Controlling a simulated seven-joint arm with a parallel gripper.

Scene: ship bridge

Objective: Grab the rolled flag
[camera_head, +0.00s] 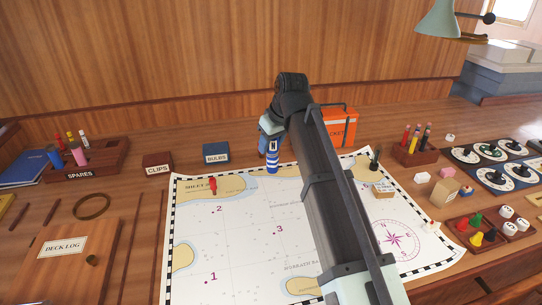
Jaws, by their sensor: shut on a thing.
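The rolled flag (272,161) is a small blue and white roll that stands upright near the back edge of the chart. My gripper (270,144) comes down over its top and is shut on it. My arm and the gripper body hide part of the flag's upper end. I cannot tell whether the flag's lower end touches the surface.
The chart (240,250) covers the middle of the desk, with a red peg (212,186) on it. An orange case (341,127) stands close behind my arm. The bulbs box (216,152), clips box (157,164) and spares rack (100,157) are to the left.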

